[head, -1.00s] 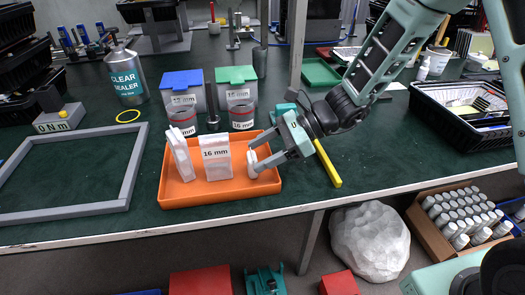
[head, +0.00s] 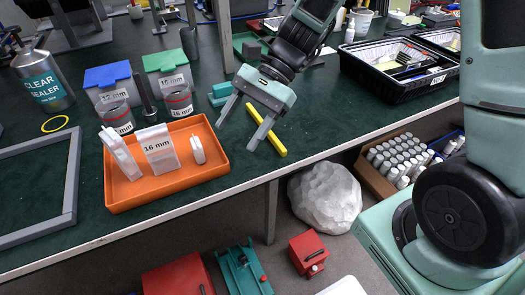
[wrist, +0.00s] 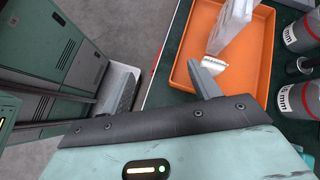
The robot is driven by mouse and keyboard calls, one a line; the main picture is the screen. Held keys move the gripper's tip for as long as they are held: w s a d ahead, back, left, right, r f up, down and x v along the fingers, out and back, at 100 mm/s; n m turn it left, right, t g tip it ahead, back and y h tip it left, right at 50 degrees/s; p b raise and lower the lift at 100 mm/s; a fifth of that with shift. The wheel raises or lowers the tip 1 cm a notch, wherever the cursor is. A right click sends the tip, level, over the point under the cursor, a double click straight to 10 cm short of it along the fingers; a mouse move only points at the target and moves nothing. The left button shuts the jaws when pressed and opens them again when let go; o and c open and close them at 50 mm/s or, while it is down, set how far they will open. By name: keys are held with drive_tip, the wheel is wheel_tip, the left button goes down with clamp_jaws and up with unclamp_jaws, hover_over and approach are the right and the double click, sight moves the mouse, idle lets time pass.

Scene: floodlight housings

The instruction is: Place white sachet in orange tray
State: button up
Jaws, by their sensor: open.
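The orange tray (head: 170,190) sits at the bench's front edge. My gripper (head: 238,136) is open and empty, just right of the tray and apart from the sachets. Its spread fingers (wrist: 163,85) show in the wrist view.
A yellow bar (head: 266,131) lies by my gripper. Behind the tray are blue-lidded (head: 108,76) and green-lidded (head: 166,62) boxes and two grey cans. A grey frame (head: 68,190) lies left of the tray. A black crate (head: 385,85) stands right.

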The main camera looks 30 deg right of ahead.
drive_tip(key=s+r+n+t+h, duration=0.1)
drive_tip(key=s+n+t+h, duration=0.2)
drive_tip(key=s+n+h, duration=0.5)
drive_tip(key=s+a+n, duration=0.1)
drive_tip(key=s+n, duration=0.6)
drive_tip(key=n, duration=0.4)
drive_tip(key=shift+s+r+n+h, duration=0.2)
drive_tip(key=shift+r+n+h, duration=0.1)
drive_tip(key=shift+h, duration=0.1)
wheel_tip(320, 180, up, 11)
drive_tip(key=p, duration=1.1)
